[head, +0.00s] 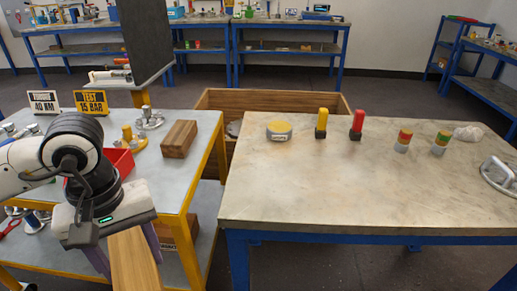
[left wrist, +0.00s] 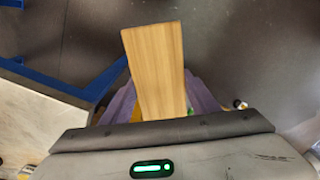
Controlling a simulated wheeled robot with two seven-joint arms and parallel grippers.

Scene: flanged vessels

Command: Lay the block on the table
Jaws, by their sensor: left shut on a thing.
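My left gripper (head: 126,258) is shut on a light wooden block (head: 136,265), with a purple finger on each side of it. The block hangs below the gripper and runs out of the bottom of the head view. In the left wrist view the block (left wrist: 155,65) sticks out past the fingers over dark floor, apart from any tabletop. The blue-legged table (head: 375,190) stands to the right of the gripper, its front left part bare. A yellow-legged table (head: 205,150) is at the left, partly behind my arm. My right gripper is not in view.
On the blue-legged table stand a yellow-topped round tin (head: 279,130), yellow (head: 321,122) and red (head: 356,124) uprights, two banded cylinders and a metal flanged part (head: 500,175). A darker wooden block (head: 179,138) and a red bin (head: 118,162) are on the yellow-legged table. A wooden crate (head: 270,99) stands behind.

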